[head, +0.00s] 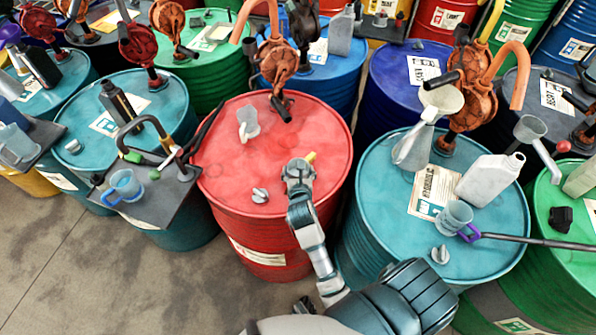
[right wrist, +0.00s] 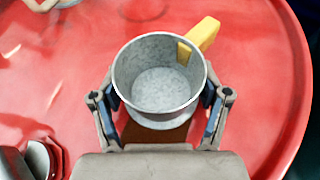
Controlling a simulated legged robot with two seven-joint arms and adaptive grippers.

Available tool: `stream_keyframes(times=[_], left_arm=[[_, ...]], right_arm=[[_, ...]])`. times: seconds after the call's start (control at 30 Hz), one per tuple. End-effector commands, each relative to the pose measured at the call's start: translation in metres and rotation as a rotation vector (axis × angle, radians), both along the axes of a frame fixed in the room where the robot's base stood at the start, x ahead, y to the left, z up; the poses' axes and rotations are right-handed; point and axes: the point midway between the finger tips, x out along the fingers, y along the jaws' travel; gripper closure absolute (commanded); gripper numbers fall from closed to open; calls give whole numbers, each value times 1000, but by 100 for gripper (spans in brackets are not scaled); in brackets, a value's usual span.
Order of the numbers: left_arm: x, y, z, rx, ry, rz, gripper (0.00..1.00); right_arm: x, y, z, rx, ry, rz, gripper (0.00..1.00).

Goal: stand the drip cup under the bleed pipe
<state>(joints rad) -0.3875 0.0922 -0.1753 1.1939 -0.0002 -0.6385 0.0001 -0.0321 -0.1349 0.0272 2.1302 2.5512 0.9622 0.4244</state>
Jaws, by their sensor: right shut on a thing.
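My right gripper (head: 298,172) is over the red drum, shut on a grey metal cup with a yellow handle. In the right wrist view this cup (right wrist: 158,85) is upright and empty between the fingers, its yellow handle pointing to the upper right. In the head view most of it is hidden by the gripper; only the yellow handle (head: 311,157) shows. I cannot tell whether it touches the drum top. A dark bent pipe (head: 152,120) with a green end rises from a black plate at the left, likely the bleed pipe. My left gripper is out of view.
A blue-handled cup (head: 124,184) stands on the black plate (head: 160,205) near the pipe. The red drum (head: 215,165) also bears a grey scoop-like cup (head: 248,120) and a cap (head: 260,196). A teal drum (head: 375,230) at right holds a funnel, jug and purple-handled cup (head: 455,215).

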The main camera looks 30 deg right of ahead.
Motion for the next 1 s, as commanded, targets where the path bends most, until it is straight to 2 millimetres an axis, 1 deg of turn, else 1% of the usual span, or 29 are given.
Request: stream_keyframes(times=[0.17, 0.2, 0.27, 0.3, 0.7, 0.77, 0.83, 1.0], left_arm=[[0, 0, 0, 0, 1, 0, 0], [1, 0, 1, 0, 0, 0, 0], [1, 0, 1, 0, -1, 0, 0], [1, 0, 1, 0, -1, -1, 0], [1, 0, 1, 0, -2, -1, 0], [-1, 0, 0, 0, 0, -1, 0], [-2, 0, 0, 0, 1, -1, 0], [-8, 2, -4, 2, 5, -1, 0]], right_arm=[[0, 0, -1, 0, -1, 0, 63], [0, 0, -1, 0, 0, 0, 20], [0, 0, -1, 0, 0, 0, 5], [0, 0, -1, 0, 0, 0, 0], [-2, 2, 2, 1, -1, 1, 0], [-8, 5, 4, 1, 0, 2, 0], [-18, 11, 9, 2, 0, 1, 0], [-50, 27, 24, 3, 0, 1, 0]])
